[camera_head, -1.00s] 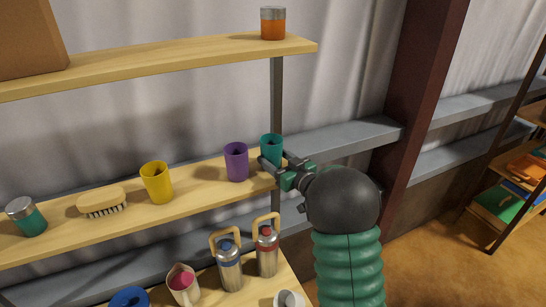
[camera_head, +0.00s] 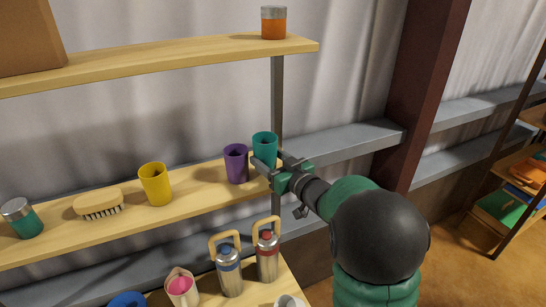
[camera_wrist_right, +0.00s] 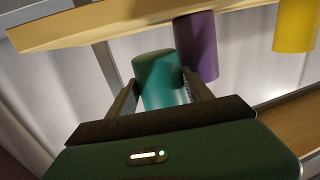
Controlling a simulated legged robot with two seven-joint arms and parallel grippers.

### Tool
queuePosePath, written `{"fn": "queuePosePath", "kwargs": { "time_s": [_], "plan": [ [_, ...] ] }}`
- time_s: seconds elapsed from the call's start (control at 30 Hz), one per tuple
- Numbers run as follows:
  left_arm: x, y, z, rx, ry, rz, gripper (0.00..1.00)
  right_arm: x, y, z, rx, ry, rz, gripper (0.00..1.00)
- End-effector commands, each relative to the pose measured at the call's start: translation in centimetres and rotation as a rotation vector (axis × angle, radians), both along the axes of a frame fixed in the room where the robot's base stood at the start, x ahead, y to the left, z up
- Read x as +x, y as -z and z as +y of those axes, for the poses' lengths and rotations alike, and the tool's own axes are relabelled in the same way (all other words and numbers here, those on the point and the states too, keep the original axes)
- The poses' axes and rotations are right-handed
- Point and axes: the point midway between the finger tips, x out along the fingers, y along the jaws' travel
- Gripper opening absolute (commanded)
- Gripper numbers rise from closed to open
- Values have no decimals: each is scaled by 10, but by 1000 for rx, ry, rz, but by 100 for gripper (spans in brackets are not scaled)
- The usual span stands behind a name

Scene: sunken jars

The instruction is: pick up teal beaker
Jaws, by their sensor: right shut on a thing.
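The teal beaker (camera_head: 265,146) is at the right end of the middle shelf in the head view, beside the purple beaker (camera_head: 235,163). My right gripper (camera_head: 268,163) reaches it from the right and is shut on it. In the right wrist view the teal beaker (camera_wrist_right: 158,82) sits between the two fingers (camera_wrist_right: 162,98), one on each side. Its base is hidden by the gripper in the head view, so I cannot tell whether it touches the shelf. My left gripper is not in view.
A yellow beaker (camera_head: 155,184), a brush (camera_head: 98,204) and a teal jar with a grey lid (camera_head: 22,218) stand further left on the middle shelf (camera_head: 200,190). Two bottles with handles (camera_head: 267,256) are below. A shelf post (camera_head: 277,100) rises behind the teal beaker.

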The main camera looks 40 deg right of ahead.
Motion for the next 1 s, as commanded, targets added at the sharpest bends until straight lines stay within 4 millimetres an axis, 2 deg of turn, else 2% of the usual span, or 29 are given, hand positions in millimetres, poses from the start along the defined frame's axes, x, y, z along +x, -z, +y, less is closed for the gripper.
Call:
{"fn": "queuePosePath", "kwargs": {
  "time_s": [0.1,0.5,0.73,1.0],
  "plan": [
    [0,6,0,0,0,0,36,-9,-2,18,1,-2,-5,7],
    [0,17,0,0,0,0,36,-34,-8,69,0,-1,-4,7],
    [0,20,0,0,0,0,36,-44,-10,88,1,0,-3,7],
    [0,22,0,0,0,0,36,-49,-11,98,0,0,-2,7]
  ]
}}
